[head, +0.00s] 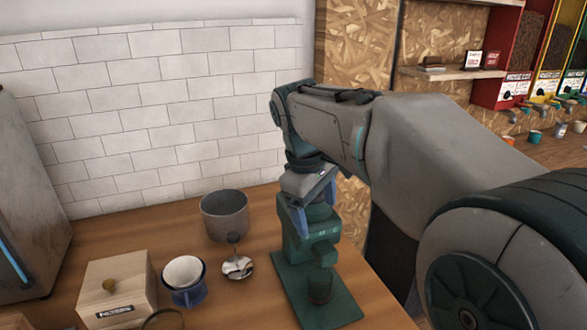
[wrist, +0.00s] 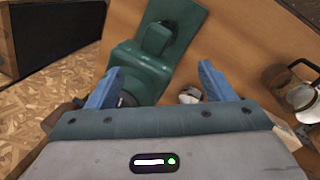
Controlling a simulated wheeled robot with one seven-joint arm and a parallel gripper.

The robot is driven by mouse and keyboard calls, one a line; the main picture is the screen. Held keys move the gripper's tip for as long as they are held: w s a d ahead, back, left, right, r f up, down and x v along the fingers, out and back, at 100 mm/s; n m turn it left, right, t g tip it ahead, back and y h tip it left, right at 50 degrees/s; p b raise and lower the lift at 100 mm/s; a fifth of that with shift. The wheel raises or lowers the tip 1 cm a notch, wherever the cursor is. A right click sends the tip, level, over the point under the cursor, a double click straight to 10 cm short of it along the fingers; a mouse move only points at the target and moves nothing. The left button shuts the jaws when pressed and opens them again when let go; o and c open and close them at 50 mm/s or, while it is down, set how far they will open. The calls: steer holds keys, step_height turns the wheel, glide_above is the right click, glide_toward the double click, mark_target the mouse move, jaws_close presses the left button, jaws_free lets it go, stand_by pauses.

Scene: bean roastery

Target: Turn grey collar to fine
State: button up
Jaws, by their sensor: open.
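A green grinder (head: 298,247) stands on a green base plate (head: 341,307) at the right end of the wooden counter. In the wrist view the grinder (wrist: 135,77) lies partly behind and beside my left finger. My gripper (head: 317,204) points down at the grinder's top, with its blue fingers apart. In the wrist view the gripper (wrist: 160,69) is open, and nothing is clamped between the fingers. A dark round part shows by the left finger, partly covered. I cannot tell whether it is the grey collar, and no collar setting or mark is readable.
A glass carafe (wrist: 300,92) is at right in the wrist view. A tiled wall is behind.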

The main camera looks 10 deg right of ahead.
steer(key=w+a+r+n+g+h+p, duration=0.1)
steer(key=w+a+r+n+p, duration=0.1)
steer(key=w+r+n, duration=0.3)
steer(key=w+a+r+n+g+h+p, duration=0.1)
steer(key=w+a+r+n+p, duration=0.15)
steer(key=w+r, duration=0.45)
steer(key=b+x, duration=0.1)
steer(key=x, duration=1.2)
steer(key=shift+s+f, duration=0.1)
steer(key=shift+f, duration=0.3)
steer(key=shift+c, duration=0.4)
steer(key=c, duration=0.9)
